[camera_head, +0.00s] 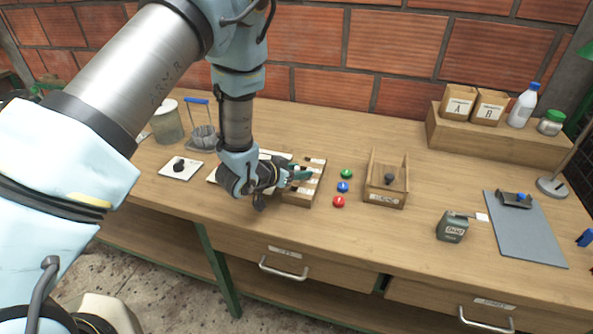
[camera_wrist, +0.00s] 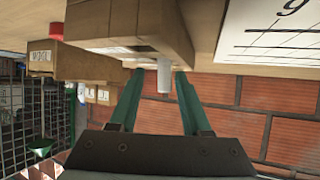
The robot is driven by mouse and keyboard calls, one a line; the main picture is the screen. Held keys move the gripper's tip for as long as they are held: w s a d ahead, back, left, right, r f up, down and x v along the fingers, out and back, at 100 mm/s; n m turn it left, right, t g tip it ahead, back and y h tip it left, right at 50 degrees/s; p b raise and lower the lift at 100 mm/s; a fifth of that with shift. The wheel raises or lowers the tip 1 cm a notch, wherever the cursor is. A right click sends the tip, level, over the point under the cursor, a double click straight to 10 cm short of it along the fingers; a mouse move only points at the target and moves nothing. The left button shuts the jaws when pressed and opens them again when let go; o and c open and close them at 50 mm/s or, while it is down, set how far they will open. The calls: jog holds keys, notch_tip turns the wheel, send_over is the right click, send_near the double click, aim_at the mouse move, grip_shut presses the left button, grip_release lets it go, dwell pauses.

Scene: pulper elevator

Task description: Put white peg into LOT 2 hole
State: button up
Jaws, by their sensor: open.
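The white peg (camera_wrist: 163,76) shows in the wrist view, standing out from a wooden block (camera_wrist: 165,30) that fills the top centre. My gripper (camera_wrist: 161,74) is open, its two green fingers on either side of the peg, with a visible gap on both sides. In the head view my gripper (camera_head: 299,175) is at the wooden block (camera_head: 301,197), which has pale strips on top, and my wrist covers part of it. I cannot make out the LOT 2 label or its hole in either view.
Green (camera_head: 347,173), blue (camera_head: 343,187) and red (camera_head: 338,201) buttons lie right of the block. Beyond them stands an open wooden box (camera_head: 385,198).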

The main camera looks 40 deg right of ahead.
jog(key=shift+r, duration=0.2)
jog(key=shift+a, duration=0.3)
jog(key=b+v, duration=0.4)
jog(key=v, duration=0.7)
jog(key=shift+a+r, duration=0.15)
jog(key=shift+r, duration=0.05)
jog(key=w+a+r+n+t+y, duration=0.15)
jog(key=w+a+n+y, duration=0.25)
jog(key=w+a, duration=0.45)
jog(key=w+a+r+n+t+y, duration=0.1)
jog(key=w+a+n+t+y, duration=0.4)
jog(key=a, duration=0.7)
jog(key=s+a+r+n+g+y, duration=0.1)
jog(key=s+a+r+n+g, duration=0.1)
jog(key=a, duration=0.7)
jog(key=s+a+r+n+g+y, duration=0.1)
jog(key=s+a+r+n+g, duration=0.2)
jog(key=a, duration=0.6)
jog(key=s+g, duration=0.2)
jog(key=s, duration=0.1)
jog(key=shift+r+n+y, duration=0.3)
jog(key=shift+n+y, duration=0.1)
jog(key=shift+w+a, duration=0.1)
